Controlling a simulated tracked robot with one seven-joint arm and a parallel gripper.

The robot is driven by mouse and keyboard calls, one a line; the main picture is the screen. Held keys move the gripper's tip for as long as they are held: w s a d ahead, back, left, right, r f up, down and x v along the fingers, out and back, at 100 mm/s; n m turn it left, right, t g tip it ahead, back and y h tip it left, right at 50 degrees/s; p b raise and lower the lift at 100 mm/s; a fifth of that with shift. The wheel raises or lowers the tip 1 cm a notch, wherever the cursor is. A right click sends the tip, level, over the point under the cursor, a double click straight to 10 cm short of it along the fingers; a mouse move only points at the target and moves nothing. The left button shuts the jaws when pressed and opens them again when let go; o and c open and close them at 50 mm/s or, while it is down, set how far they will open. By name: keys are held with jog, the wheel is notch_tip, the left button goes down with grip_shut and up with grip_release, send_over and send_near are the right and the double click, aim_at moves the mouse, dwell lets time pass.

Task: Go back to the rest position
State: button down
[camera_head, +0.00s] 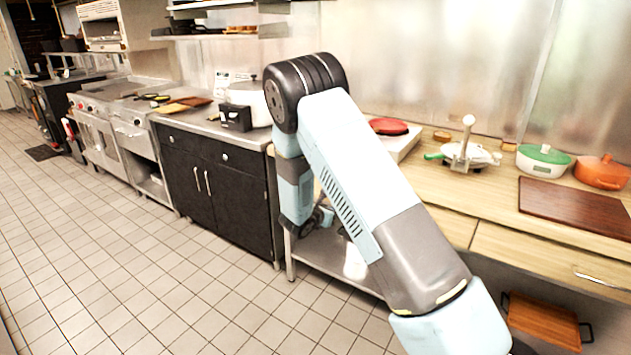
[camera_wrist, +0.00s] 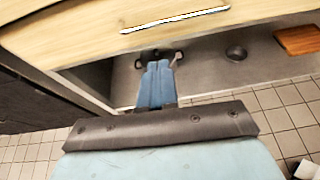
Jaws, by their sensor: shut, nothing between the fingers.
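My gripper (camera_wrist: 159,66) shows in the wrist view as two blue fingers side by side, shut with nothing between them. It is below the front edge of the wooden counter (camera_wrist: 60,38), in front of the metal lower shelf (camera_wrist: 205,72). Dark shapes show just beyond the fingertips; I cannot tell what they are. In the head view my arm rises from the lower right, bends at a high elbow and folds down in front of the counter. The gripper is mostly hidden there behind my arm.
On the counter are a red oval item (camera_head: 388,126), a green-lidded pot (camera_head: 543,160), an orange pot (camera_head: 602,171) and a brown board (camera_head: 575,208). A wooden tray (camera_head: 545,320) sits below. Black cabinets (camera_head: 215,190) stand left. The tiled floor (camera_head: 120,270) at left is clear.

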jog(key=s+d+r+m+g, duration=0.2)
jog(key=s+d+r+m, duration=0.35)
jog(key=r, duration=0.25)
jog(key=s+d+r+m+g, duration=0.2)
jog(key=s+d+r+m, duration=0.3)
jog(key=r, duration=0.3)
jog(key=s+d+r+m+g, duration=0.3)
jog(key=s+d+r+m, duration=0.15)
jog(key=s+r, duration=0.35)
jog(key=s+a+r+m+y, duration=0.2)
jog(key=s+r+m+y, duration=0.1)
jog(key=s, duration=0.6)
jog(key=s+a+r+m+t+y, duration=0.1)
jog(key=s+r+m+y, duration=0.2)
jog(key=s, duration=0.6)
jog(key=s+a+r+m+t+y, duration=0.1)
jog(key=s+a+r+m+y, duration=0.1)
jog(key=s+r+m, duration=0.3)
jog(key=s+m, duration=0.1)
jog(key=s, duration=0.3)
jog(key=shift+a+r+m+y, duration=0.25)
jog(key=shift+a+m+y, duration=0.05)
jog(key=shift+y, duration=0.1)
jog(key=shift+s, duration=0.1)
